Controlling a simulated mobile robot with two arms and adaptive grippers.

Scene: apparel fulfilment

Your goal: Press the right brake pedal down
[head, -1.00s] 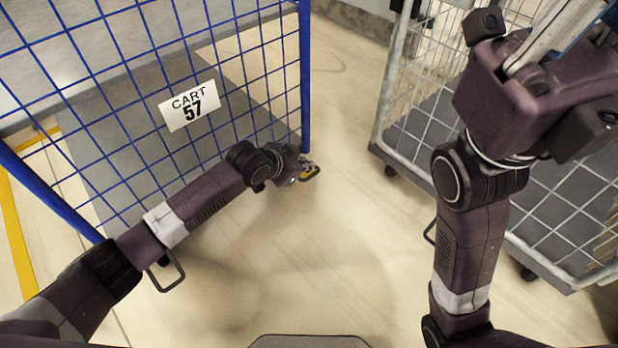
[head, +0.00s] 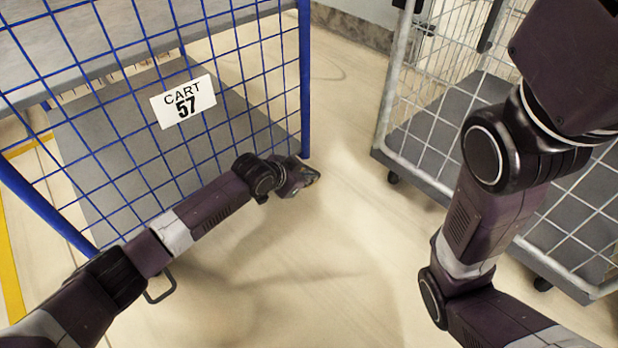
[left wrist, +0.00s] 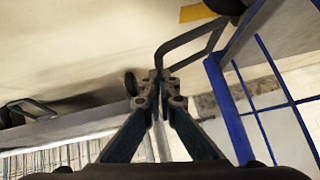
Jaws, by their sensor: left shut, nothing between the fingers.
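A blue wire cart (head: 306,90) with a white "CART 57" sign (head: 183,101) stands at the left. One dark looped pedal (head: 161,290) shows low under its near left end, partly behind my left arm. In the left wrist view a dark bent-bar pedal (left wrist: 190,44) shows at the blue cart's lower edge, right at my fingertips; whether they touch it I cannot tell. My left gripper (head: 312,176) is shut and empty, low by the cart's right corner post; its fingertips also show in the left wrist view (left wrist: 158,88). That pedal is hidden in the head view. My right gripper is out of view.
A grey wire cart (head: 470,208) on casters stands at the right. A looped pedal (left wrist: 26,110) shows at the left of the left wrist view. The floor (head: 345,235) between the carts is clear. My right arm covers part of the grey cart.

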